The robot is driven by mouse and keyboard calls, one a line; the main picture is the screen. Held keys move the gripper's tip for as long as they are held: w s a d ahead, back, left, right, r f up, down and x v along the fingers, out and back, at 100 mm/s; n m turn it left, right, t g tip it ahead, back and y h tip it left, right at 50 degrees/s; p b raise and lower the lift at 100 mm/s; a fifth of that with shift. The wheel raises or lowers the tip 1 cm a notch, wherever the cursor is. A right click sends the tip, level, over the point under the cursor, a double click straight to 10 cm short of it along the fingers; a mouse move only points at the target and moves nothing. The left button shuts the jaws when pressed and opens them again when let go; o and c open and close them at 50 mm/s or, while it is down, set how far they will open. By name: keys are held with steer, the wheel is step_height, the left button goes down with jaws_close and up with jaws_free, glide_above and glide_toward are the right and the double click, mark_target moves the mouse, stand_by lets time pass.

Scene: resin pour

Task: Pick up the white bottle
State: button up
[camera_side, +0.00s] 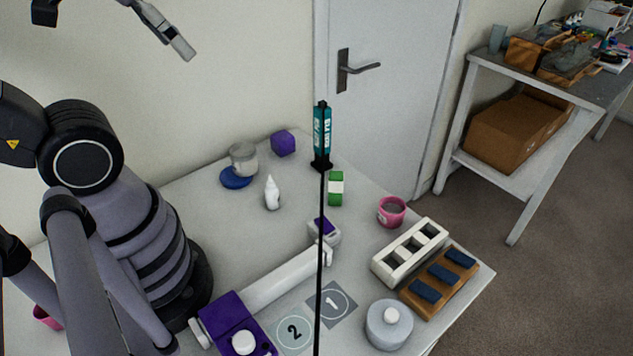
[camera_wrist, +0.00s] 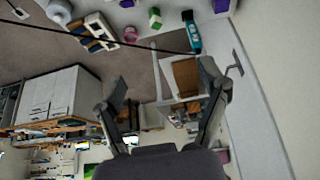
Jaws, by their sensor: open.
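The white bottle (camera_side: 272,192) is small, with a pointed tip, and stands upright on the white table in the side view. I cannot make it out in the wrist view. My gripper (camera_wrist: 163,85) is open and empty, its two fingers spread apart in the wrist view. In the side view, parts of it show at the top left edge, high above the table and well away from the bottle.
A clear jar (camera_side: 243,158) with a blue lid (camera_side: 236,178) is beside the bottle. A purple cube (camera_side: 283,143), green block (camera_side: 335,188) and teal tube (camera_side: 322,132) are nearby. A pink cup (camera_side: 391,211) and white mould (camera_side: 409,252) are right.

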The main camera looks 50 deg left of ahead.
mark_target(275, 196)
steer(key=shift+c, duration=0.2)
steer(key=w+d+f+m+g+y, duration=0.2)
steer(key=w+f+m+g+y, duration=0.3)
steer(key=w+f, duration=0.45)
steer(key=w+d+f+m+y, duration=0.1)
steer(key=f+m, duration=0.3)
steer(key=f, duration=0.4)
steer(key=w+d+f+m+y, duration=0.1)
steer(key=f+m+y, duration=0.3)
steer(key=f, duration=0.4)
steer(key=w+d+f+m+y, duration=0.1)
steer(key=d+f+m+y, duration=0.2)
steer(key=f+m, duration=0.3)
step_height(275, 196, down, 2)
steer(key=shift+d+f+t, duration=0.15)
steer(key=shift+f+t, duration=0.05)
steer(key=shift+t, duration=0.2)
steer(key=shift+y, duration=0.3)
steer(key=x, duration=0.8)
steer(key=shift+f, duration=0.1)
steer(key=x, duration=0.5)
steer(key=shift+w+f, duration=0.3)
steer(key=shift+f, duration=0.05)
